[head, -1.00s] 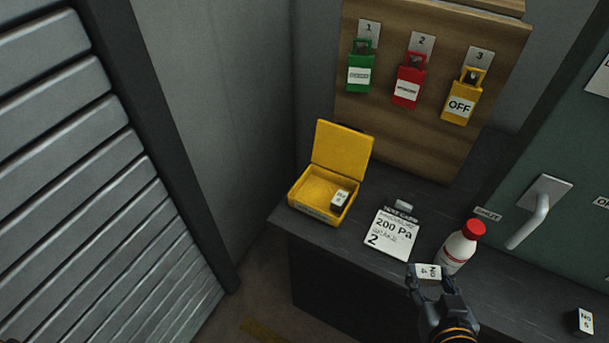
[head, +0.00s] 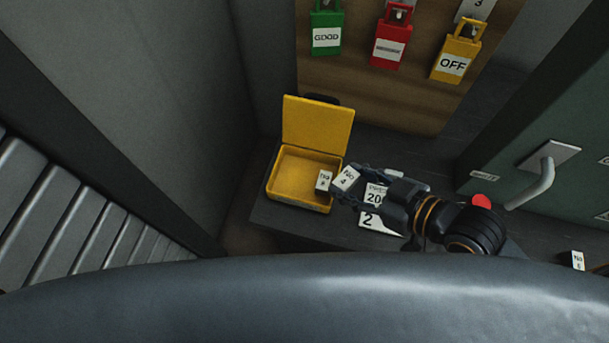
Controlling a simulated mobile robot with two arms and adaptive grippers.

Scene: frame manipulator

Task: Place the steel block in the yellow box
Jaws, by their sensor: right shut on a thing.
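The yellow box (head: 302,152) stands on the dark counter with its lid up and its open side facing me. A small block with a white label (head: 323,181) lies inside it, at the right side. My right gripper (head: 347,181) reaches in from the right and is shut on a labelled block, "No 4" (head: 346,178). This block is at the box's right edge, close to the block inside. I cannot tell whether it touches the rim. My left gripper is not in view.
A test card (head: 374,222) lies under my right arm. The bottle's red cap (head: 481,201) shows behind my arm. Another labelled block (head: 577,261) sits at far right. Padlocks (head: 388,48) hang on the wooden board. A door handle (head: 543,178) juts out at right.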

